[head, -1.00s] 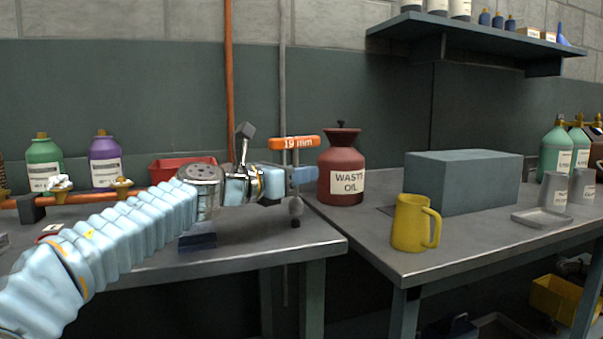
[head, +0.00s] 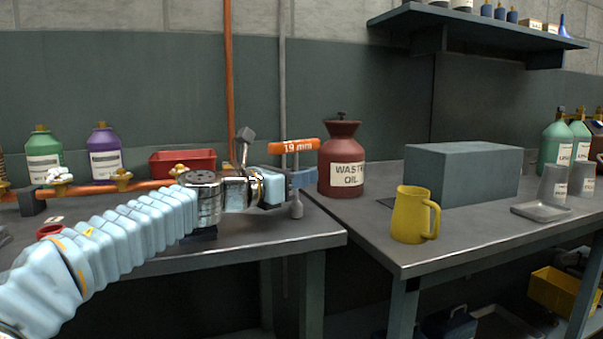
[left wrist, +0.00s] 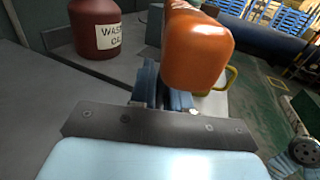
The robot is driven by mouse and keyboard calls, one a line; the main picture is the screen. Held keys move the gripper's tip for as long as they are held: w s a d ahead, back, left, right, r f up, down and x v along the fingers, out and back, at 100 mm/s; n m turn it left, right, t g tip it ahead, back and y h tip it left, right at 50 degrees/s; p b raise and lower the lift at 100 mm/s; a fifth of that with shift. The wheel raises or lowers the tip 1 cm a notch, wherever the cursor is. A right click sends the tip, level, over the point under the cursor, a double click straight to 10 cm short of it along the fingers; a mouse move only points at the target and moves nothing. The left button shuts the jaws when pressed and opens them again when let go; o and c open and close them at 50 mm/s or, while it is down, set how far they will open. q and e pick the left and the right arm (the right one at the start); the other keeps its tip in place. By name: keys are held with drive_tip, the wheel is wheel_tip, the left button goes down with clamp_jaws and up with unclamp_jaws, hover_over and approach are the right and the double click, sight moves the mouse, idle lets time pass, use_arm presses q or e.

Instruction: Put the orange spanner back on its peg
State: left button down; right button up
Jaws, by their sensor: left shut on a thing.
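The orange spanner (head: 294,146) carries a "19 mm" label. My left gripper (head: 300,178) is shut on it, with the orange handle above the fingers and a grey metal end below them. The spanner is held upright above the left bench, left of the waste oil can. In the left wrist view the orange handle (left wrist: 198,50) looms large just beyond the blue fingers (left wrist: 162,92), hiding much behind it. No peg can be made out in either view. My right gripper is not seen in the head view.
A red waste oil can (head: 341,160) stands behind and right of the gripper. A yellow jug (head: 412,214) and a grey block (head: 462,172) are on the right bench. A red tray (head: 190,162) and bottles stand behind my arm. A copper pipe (head: 228,80) runs up the wall.

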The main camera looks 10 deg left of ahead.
use_arm(q)
drive_tip(key=shift+f, duration=0.15)
drive_tip(key=c, duration=1)
unclamp_jaws()
drive_tip(key=b+v, duration=0.1)
drive_tip(key=v, duration=1.3)
